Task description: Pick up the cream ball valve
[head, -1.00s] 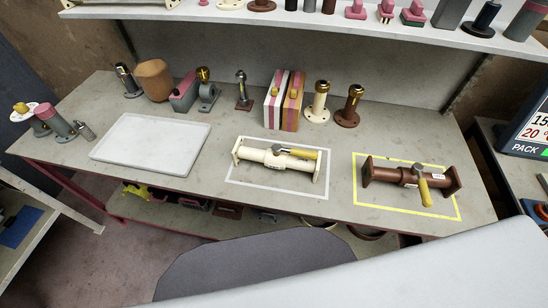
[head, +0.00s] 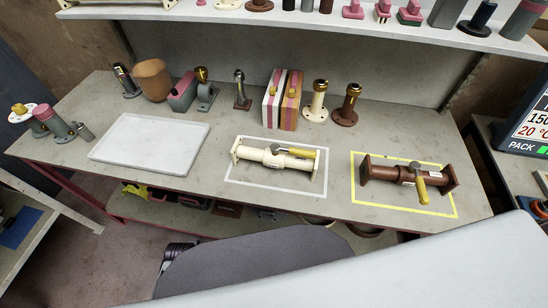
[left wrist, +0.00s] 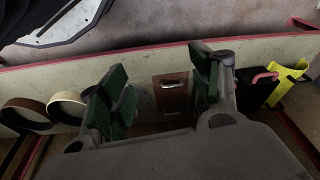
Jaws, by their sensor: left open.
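The cream ball valve (head: 262,156) lies on the workbench inside a white outlined rectangle in the head view. It has square end flanges and a yellow lever handle (head: 300,152) pointing right. My left gripper (left wrist: 160,68) is open and empty in the left wrist view, its green-padded fingers spread apart. It is low, with items of the bench's lower level in view, and away from the cream valve. A small dark part, probably of my left arm, shows in the head view in front of the bench. The cream valve is not seen in the wrist view. My right gripper is not in view.
A brown valve (head: 405,175) lies in a yellow outline to the right. A white tray (head: 150,138) lies left. Pipe fittings and striped blocks (head: 283,98) stand behind, below an upper shelf (head: 330,22). Rings (left wrist: 68,106) and a brown box (left wrist: 171,95) show in the wrist view.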

